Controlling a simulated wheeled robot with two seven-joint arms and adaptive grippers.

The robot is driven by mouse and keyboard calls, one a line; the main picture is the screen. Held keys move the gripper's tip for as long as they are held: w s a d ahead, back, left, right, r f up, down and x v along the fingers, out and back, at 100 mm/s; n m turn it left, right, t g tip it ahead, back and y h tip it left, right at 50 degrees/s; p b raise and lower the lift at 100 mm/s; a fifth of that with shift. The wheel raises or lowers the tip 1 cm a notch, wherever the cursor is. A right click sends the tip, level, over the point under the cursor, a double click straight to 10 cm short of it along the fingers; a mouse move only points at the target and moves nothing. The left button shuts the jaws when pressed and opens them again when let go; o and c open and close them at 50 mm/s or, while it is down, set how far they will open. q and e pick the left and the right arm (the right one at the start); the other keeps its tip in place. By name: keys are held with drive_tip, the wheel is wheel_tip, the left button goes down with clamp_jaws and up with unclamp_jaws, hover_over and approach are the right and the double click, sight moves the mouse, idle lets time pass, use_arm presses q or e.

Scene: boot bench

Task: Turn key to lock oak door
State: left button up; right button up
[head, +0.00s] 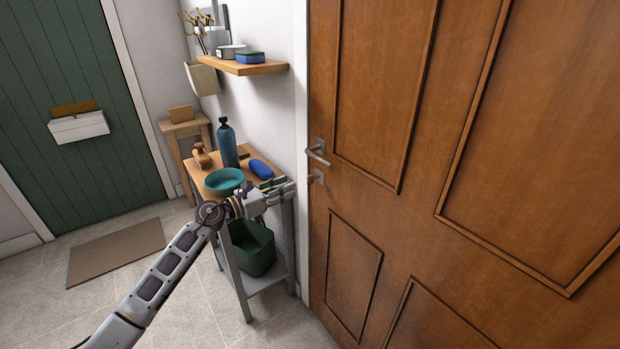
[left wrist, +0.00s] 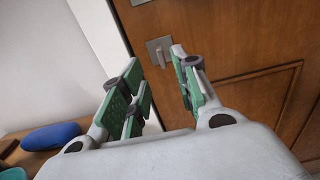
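The oak door (head: 400,190) fills the right side of the head view and looks shut. Its lever handle (head: 318,152) sits near the left edge. Below it is a small metal lock plate with the key (head: 316,178) sticking out; the key also shows in the left wrist view (left wrist: 161,53), and its bow looks about upright. My left gripper (head: 279,187) is left of the key, pointing at it. In the left wrist view its green-padded fingers (left wrist: 157,75) are open and empty, with the key beyond the tips, apart from them. My right gripper is not in view.
A small bench (head: 206,183) beside the door holds a teal bowl (head: 223,180), a dark bottle (head: 227,145) and a blue brush-like object (head: 262,168). A green bin (head: 252,248) stands on its lower shelf. A wall shelf (head: 243,67) hangs above.

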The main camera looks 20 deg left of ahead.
sight(310, 175)
use_arm(q)
drive_tip(key=shift+x, duration=5.05)
clamp_jaws()
